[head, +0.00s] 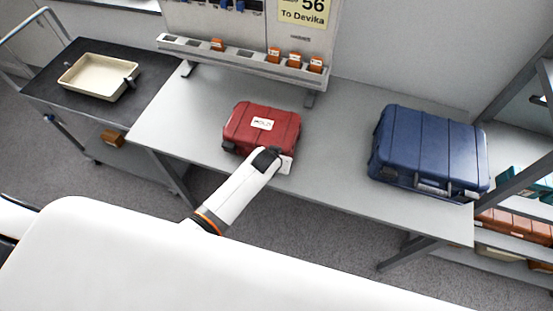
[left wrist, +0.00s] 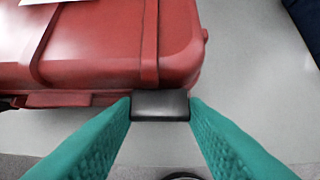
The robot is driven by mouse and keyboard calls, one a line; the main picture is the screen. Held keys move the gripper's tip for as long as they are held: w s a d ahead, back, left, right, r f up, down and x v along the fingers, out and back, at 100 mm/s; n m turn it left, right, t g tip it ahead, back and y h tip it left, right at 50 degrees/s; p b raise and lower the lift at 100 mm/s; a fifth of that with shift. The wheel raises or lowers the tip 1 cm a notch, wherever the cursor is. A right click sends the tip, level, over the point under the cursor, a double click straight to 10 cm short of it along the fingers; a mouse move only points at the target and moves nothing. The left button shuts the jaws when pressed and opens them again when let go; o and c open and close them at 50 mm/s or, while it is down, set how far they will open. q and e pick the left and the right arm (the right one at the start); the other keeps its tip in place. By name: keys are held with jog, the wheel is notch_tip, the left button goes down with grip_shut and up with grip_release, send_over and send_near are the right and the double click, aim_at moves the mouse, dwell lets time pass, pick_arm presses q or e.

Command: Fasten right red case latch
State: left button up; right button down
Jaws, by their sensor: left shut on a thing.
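The red case (head: 262,127) lies closed on the grey table, with a white label on its lid. In the left wrist view the red case (left wrist: 90,50) fills the upper left. A dark latch (left wrist: 160,104) is at the case's front right, below a red strap-like rib. My left gripper (left wrist: 160,108) has its two teal fingers on either side of this latch, shut on it. In the head view my left gripper (head: 270,158) is at the front right of the case, and the arm hides part of the case front. My right gripper is not in view.
A blue case (head: 430,148) stands on the right of the grey table (head: 335,140). A rack with orange items (head: 274,55) stands behind. A cream tray (head: 98,76) sits on a dark cart at the left. The table between the cases is clear.

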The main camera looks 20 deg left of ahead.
pick_arm(q)
jog(key=o, duration=1)
jog(key=b+v, duration=0.1)
jog(key=v, duration=1.1)
jog(key=s+a+f+m+g+b, duration=0.1)
jog(key=s+f+b, duration=0.35)
jog(key=f, duration=1.05)
jog(key=s+a+f+m+g+b, duration=0.1)
jog(key=s+a+f+g+b, duration=0.3)
jog(key=f, duration=1)
jog(key=shift+g, duration=0.4)
jog(key=s+a+f+b, duration=0.1)
jog(key=s+f, duration=0.6)
jog(key=s, duration=0.2)
jog(key=s+a+f+b, duration=0.1)
jog(key=s+f+b, duration=0.1)
jog(key=s+f, duration=0.6)
jog(key=s+a+f+b, duration=0.2)
jog(key=s+f, duration=0.5)
jog(key=s, duration=0.5)
jog(key=shift+f, duration=0.25)
